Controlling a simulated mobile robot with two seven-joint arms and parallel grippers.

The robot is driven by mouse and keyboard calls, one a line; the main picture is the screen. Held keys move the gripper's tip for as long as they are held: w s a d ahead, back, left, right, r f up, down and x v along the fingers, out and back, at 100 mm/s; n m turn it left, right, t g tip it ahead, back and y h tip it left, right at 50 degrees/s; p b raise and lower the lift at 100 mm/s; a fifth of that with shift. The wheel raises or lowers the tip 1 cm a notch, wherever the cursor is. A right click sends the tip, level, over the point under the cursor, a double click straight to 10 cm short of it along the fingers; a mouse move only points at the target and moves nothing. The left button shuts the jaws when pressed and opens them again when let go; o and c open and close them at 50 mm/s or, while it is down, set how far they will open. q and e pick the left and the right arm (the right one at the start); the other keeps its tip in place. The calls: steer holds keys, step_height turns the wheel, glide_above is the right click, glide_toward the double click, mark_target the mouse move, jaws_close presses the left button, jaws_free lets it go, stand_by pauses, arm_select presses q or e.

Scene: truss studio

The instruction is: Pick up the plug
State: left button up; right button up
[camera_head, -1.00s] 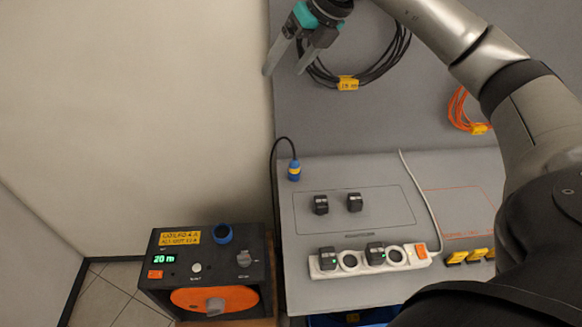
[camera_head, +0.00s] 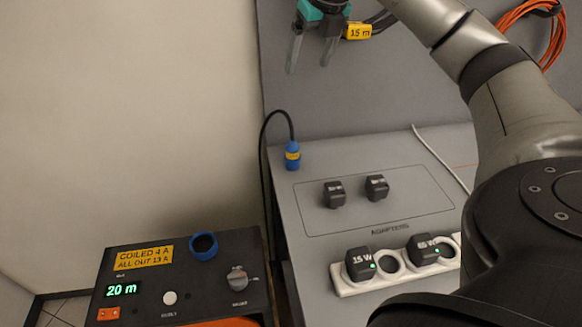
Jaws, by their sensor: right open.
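The plug (camera_head: 292,156) is blue with a yellow band. It stands upright on the grey bench at its back left corner, with a black cable looping from its top down over the bench's left edge. My right gripper (camera_head: 310,63) has teal parts and two grey fingers that point down, spread apart and empty. In the picture it is above the plug, apart from it, in front of the grey back panel. My left gripper is not in view.
Two black adapters (camera_head: 334,194) (camera_head: 376,187) lie in an outlined area on the bench. A white power strip (camera_head: 347,285) holds two more. A black cable-reel box (camera_head: 250,262) with a blue socket (camera_head: 203,245) stands at lower left. Orange cable (camera_head: 553,45) hangs at upper right.

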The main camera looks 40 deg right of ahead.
step_height(320, 180, down, 5)
steer(key=b, duration=0.3)
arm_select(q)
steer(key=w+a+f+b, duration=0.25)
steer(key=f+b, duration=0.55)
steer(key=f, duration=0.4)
arm_select(e)
glide_toward(294, 142)
steer(key=x, duration=0.2)
steer(key=b+x, duration=0.1)
steer(key=x, duration=0.2)
steer(key=b+x, duration=0.1)
steer(key=x, duration=0.1)
steer(key=shift+d+f, duration=0.2)
steer(key=shift+d, duration=0.1)
steer(key=shift+a+b+x, duration=0.15)
steer(key=shift+b+x, duration=0.35)
steer(key=shift+x, duration=0.45)
steer(key=shift+a+b+x, duration=0.2)
steer(key=shift+b+x, duration=0.3)
steer(key=shift+x, duration=0.45)
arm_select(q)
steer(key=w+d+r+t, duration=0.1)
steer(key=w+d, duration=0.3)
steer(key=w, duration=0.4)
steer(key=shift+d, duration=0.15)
arm_select(e)
steer(key=shift+w+d+f, duration=0.15)
steer(key=shift+w+f, duration=0.15)
steer(key=shift+f, duration=0.3)
